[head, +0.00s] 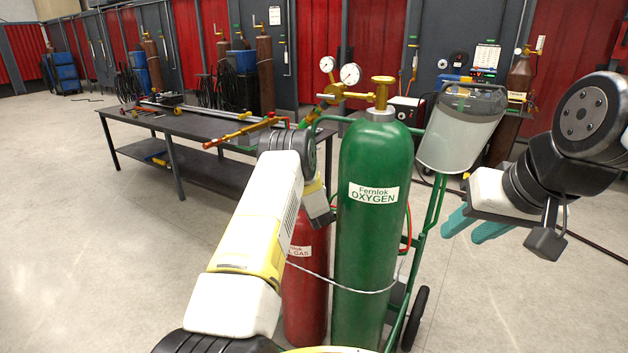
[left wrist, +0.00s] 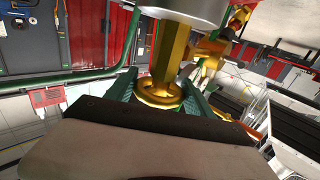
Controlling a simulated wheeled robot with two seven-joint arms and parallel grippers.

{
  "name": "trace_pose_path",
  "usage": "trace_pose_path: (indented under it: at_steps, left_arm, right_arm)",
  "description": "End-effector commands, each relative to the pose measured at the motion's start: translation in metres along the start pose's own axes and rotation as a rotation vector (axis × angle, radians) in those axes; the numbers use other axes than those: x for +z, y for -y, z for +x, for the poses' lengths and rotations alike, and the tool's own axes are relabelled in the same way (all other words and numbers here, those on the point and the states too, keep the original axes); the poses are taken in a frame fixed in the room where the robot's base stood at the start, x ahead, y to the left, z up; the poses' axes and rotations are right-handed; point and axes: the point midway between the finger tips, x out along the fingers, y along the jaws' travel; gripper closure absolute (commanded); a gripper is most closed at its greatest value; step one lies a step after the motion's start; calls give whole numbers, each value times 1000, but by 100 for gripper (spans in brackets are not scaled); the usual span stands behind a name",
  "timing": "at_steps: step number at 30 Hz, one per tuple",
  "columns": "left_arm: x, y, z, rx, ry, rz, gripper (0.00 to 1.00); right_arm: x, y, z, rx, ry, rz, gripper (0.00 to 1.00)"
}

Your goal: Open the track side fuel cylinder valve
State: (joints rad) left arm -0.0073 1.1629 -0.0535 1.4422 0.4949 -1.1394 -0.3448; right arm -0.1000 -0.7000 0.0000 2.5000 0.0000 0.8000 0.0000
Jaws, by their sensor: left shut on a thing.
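The red fuel gas cylinder (head: 305,290) stands beside the green oxygen cylinder (head: 370,225) on a green cart. Its top and valve are hidden behind my left arm in the head view. In the left wrist view a brass valve handwheel (left wrist: 160,92) sits between the teal fingers of my left gripper (left wrist: 158,96), which is shut on it. The wheel's turning position cannot be told. My right gripper (head: 472,228) hangs to the right of the oxygen cylinder with its teal fingers apart, empty and touching nothing.
The oxygen valve (head: 383,92) and gauges (head: 350,75) rise close to my left arm. A dark worktable (head: 190,122) stands behind at left. The floor at left is clear.

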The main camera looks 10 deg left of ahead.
Motion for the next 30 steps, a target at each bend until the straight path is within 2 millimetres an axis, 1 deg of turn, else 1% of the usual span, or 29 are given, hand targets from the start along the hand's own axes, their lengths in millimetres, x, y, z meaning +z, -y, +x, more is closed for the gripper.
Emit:
trace_pose_path:
  at_steps: [9, 22, 23, 24, 26, 30]
  left_arm:
    - [0, -1, 0, -92, 0, 0, 79]
    - [0, 0, 0, -103, 0, 0, 79]
    - [0, 0, 0, -103, 0, 0, 35]
    - [0, 0, 0, -103, 0, 0, 27]
    - [0, 0, 0, -103, 0, 0, 17]
    - [0, 0, 0, -103, 0, 0, 17]
  right_arm:
    - [0, 0, 0, 0, 0, 0, 64]
    - [0, 0, 0, 0, 0, 0, 64]
    - [0, 0, 0, 0, 0, 0, 64]
    - [0, 0, 0, 0, 0, 0, 64]
    - [0, 0, 0, 0, 0, 0, 64]
    - [0, 0, 0, 0, 0, 0, 64]
